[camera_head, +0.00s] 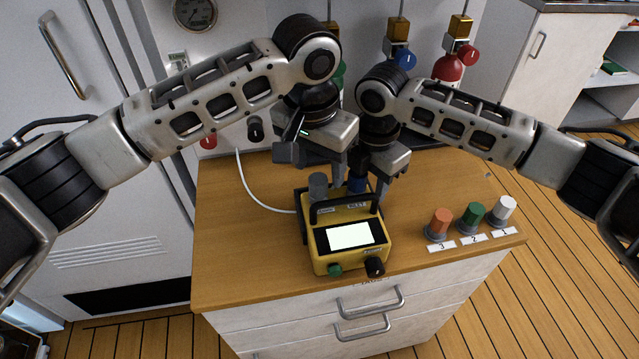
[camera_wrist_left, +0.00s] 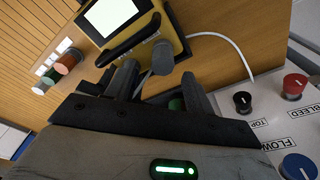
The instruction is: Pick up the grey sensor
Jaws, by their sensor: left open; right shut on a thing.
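The grey sensor (camera_head: 318,187) is a short upright cylinder at the back left of the yellow device (camera_head: 318,258), behind its black handle. It also shows in the left wrist view (camera_wrist_left: 162,57), just beyond my fingers. My left gripper (camera_head: 312,165) is open and empty, pointing down above and behind the sensor, which is not clamped. My right gripper (camera_head: 370,180) is close beside it at the back right of the device.
Orange (camera_head: 441,221), green (camera_head: 472,214) and white (camera_head: 503,208) cylinders stand in grey holders at the right, above labels 3, 2 and 1. A white hose (camera_head: 250,190) runs to the device. A panel with knobs and valves stands behind. The counter's left front is clear.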

